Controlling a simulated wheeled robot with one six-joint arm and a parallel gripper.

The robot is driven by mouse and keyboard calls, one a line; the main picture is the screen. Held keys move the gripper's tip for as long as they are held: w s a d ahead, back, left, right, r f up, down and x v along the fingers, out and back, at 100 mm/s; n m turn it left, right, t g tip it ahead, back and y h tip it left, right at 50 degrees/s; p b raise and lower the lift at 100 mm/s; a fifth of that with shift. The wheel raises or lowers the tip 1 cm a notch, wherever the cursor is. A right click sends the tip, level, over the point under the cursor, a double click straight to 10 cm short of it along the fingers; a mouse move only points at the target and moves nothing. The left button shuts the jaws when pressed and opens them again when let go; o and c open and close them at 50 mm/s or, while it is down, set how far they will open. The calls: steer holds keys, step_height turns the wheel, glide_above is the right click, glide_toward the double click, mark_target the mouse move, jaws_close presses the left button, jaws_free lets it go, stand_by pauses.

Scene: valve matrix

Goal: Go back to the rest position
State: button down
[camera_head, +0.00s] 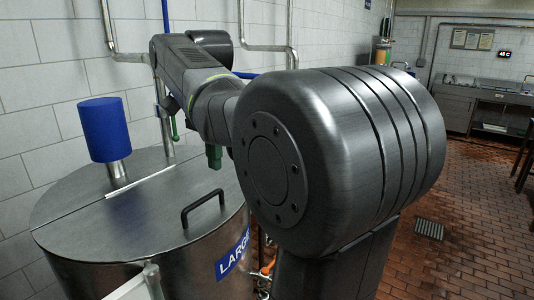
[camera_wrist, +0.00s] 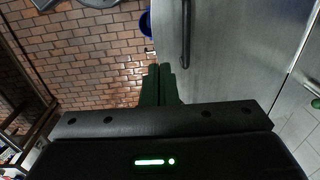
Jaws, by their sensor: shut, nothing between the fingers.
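My gripper (camera_wrist: 160,72) shows its green fingers close together and empty in the wrist view. In the head view, the green gripper (camera_head: 214,157) hangs pointing down over the steel tank (camera_head: 120,225), partly hidden behind my arm. It is apart from the black lid handle (camera_head: 202,203), which lies below it in the picture. In the wrist view, the lid handle (camera_wrist: 186,35) is just beyond the fingertips to the right, and the brick floor shows to the left.
A blue cylinder (camera_head: 104,129) stands on the tank lid. A blue label (camera_head: 232,255) reading "LARGE" is on the tank side. Pipes (camera_head: 290,40) run along the tiled wall behind. Open brick floor (camera_head: 450,220) lies to the right, with a steel counter (camera_head: 487,108) at the back.

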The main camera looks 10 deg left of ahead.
steer(key=b, duration=0.2)
glide_toward(221, 222)
steer(key=f, duration=0.3)
steer(key=a+f, duration=0.1)
steer(key=f, duration=0.1)
steer(key=shift+f, duration=0.15)
steer(key=shift+w+d+f+b, duration=0.2)
steer(key=shift+f+b, duration=0.25)
steer(key=shift+f, duration=0.25)
steer(key=shift+d, duration=0.1)
